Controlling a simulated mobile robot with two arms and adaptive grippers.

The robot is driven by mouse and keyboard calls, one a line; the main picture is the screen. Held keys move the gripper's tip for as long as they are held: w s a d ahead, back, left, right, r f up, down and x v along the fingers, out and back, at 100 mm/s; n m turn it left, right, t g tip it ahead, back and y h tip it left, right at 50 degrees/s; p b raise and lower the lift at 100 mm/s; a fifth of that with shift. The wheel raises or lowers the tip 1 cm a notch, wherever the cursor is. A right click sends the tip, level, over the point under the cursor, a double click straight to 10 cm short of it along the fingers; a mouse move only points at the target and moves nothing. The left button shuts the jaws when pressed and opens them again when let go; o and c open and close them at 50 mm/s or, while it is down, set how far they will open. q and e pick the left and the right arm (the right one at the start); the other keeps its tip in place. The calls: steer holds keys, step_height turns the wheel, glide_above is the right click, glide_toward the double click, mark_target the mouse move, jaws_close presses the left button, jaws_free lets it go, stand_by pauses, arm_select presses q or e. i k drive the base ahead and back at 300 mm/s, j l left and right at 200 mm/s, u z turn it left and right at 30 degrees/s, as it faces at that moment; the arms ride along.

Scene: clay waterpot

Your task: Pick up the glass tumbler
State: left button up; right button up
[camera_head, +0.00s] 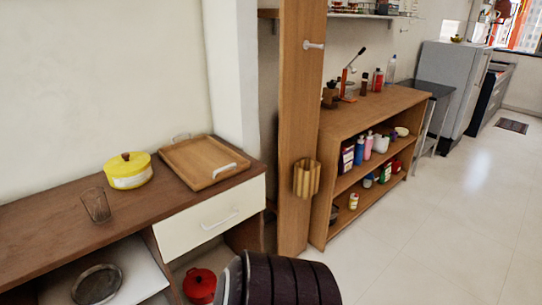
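A clear glass tumbler (96,204) stands upright on the brown wooden counter (45,232) at the left, near the middle of the counter's depth. It looks empty. A second clear glass-like item (181,138) shows partly behind the wooden tray, and I cannot tell exactly what it is. Neither of my grippers is in view.
A yellow lidded pot (128,178) stands right of the tumbler, and the wooden tray (207,165) lies farther right. A sieve (97,284) and red pot (200,286) are below. A wooden post (297,215) and shelf unit (380,118) stand right. Floor at right is open.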

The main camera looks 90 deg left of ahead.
mark_target(95, 200)
steer(key=u, duration=2.2)
